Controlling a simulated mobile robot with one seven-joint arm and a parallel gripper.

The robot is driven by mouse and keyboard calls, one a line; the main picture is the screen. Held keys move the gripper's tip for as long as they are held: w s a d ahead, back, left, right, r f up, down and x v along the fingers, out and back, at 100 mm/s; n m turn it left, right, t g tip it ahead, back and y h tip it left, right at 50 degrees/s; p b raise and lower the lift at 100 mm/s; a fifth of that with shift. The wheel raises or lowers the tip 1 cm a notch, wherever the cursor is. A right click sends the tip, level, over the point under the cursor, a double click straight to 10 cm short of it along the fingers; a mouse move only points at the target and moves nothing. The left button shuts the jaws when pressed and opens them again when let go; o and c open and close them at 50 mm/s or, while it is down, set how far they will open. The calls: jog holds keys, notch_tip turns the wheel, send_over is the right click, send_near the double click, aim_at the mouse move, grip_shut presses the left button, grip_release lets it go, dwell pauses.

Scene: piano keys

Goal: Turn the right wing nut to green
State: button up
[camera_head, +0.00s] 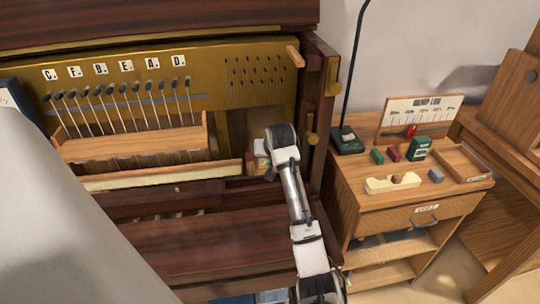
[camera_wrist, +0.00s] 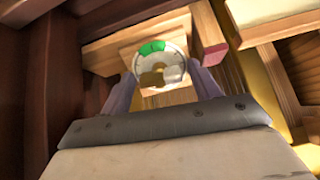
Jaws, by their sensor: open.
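In the wrist view a round pale dial (camera_wrist: 171,60) sits on a wooden block, with a green sector (camera_wrist: 152,47) along its upper edge. A brownish-gold piece, apparently the wing nut (camera_wrist: 151,79), lies at the dial's lower part, away from the green. My gripper (camera_wrist: 162,68) is open, with one finger on each side of the dial and wing nut. I cannot tell whether the fingers touch the nut. In the head view my gripper (camera_head: 268,172) reaches into the right part of the opened piano, and my arm hides most of the nut's place.
Dark wooden piano walls (camera_wrist: 60,80) stand close on the left of the wrist view. A reddish-ended wooden bar (camera_wrist: 212,50) is close on the right. In the head view a side cabinet (camera_head: 400,205) with small blocks and a lamp (camera_head: 346,140) stands right of the piano.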

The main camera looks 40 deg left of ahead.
jog(key=shift+w+a+f, duration=0.1)
jog(key=shift+f, duration=0.05)
jog(key=shift+s+d+r+p, duration=0.3)
jog(key=shift+r+p, duration=0.15)
jog(key=shift+p, duration=0.25)
dwell(0.4)
